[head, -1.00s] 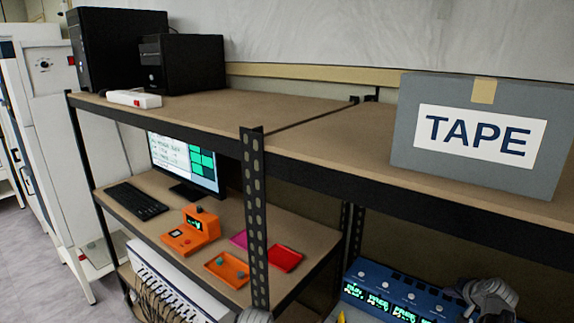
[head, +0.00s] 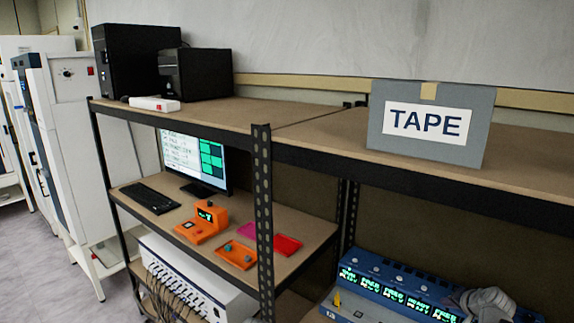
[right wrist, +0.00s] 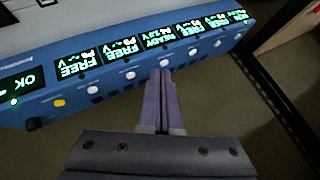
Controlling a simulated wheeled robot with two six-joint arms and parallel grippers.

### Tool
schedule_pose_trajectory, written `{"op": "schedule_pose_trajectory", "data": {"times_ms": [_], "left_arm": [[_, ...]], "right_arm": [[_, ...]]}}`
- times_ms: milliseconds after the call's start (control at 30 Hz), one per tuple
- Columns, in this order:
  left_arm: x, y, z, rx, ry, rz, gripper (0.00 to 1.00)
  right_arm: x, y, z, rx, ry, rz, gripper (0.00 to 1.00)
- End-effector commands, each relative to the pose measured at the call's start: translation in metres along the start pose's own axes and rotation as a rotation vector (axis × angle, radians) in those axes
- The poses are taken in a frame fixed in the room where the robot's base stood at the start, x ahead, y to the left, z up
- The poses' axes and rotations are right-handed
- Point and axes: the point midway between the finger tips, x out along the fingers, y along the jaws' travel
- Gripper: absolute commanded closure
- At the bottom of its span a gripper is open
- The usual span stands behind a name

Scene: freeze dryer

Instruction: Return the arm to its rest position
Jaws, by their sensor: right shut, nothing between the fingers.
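My right gripper (head: 484,303) shows at the lower right of the head view, in front of the blue instrument (head: 400,272) with several lit green displays. In the right wrist view my right gripper (right wrist: 163,75) has its fingers together with nothing between them. The fingertips lie over the front edge of the blue instrument (right wrist: 130,84), below a row of white buttons and displays that appear upside down. I cannot tell whether the tips touch it. My left gripper is not in view.
A shelf rack (head: 264,215) holds a TAPE box (head: 428,150), black computer cases (head: 130,60), a monitor (head: 190,160), a keyboard (head: 150,198), an orange device (head: 203,222) and small trays (head: 237,255). White cabinets (head: 90,140) stand at left, with open floor in front.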

Motion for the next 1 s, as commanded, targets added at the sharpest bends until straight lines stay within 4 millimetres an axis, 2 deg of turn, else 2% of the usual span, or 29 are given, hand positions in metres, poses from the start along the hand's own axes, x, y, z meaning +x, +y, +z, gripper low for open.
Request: {"op": "schedule_pose_trajectory", "data": {"times_ms": [267,467,567,667,767,900,1000], "left_arm": [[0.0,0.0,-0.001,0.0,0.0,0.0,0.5],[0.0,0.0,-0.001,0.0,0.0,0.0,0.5],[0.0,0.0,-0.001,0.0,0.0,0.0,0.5],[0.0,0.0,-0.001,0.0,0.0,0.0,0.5],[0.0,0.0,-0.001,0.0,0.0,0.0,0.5],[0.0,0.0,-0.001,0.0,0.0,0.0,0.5],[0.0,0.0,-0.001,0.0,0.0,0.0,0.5]], "right_arm": [[0.008,-0.03,0.035,-0.07,-0.076,-0.001,1.0],[0.014,-0.065,0.08,-0.164,-0.171,0.003,1.0],[0.016,-0.086,0.112,-0.229,-0.234,0.008,1.0],[0.015,-0.11,0.154,-0.315,-0.314,0.017,1.0],[0.008,-0.137,0.208,-0.432,-0.412,0.034,1.0],[-0.012,-0.164,0.287,-0.619,-0.55,0.075,1.0],[-0.032,-0.174,0.337,-0.751,-0.636,0.115,1.0]]}}
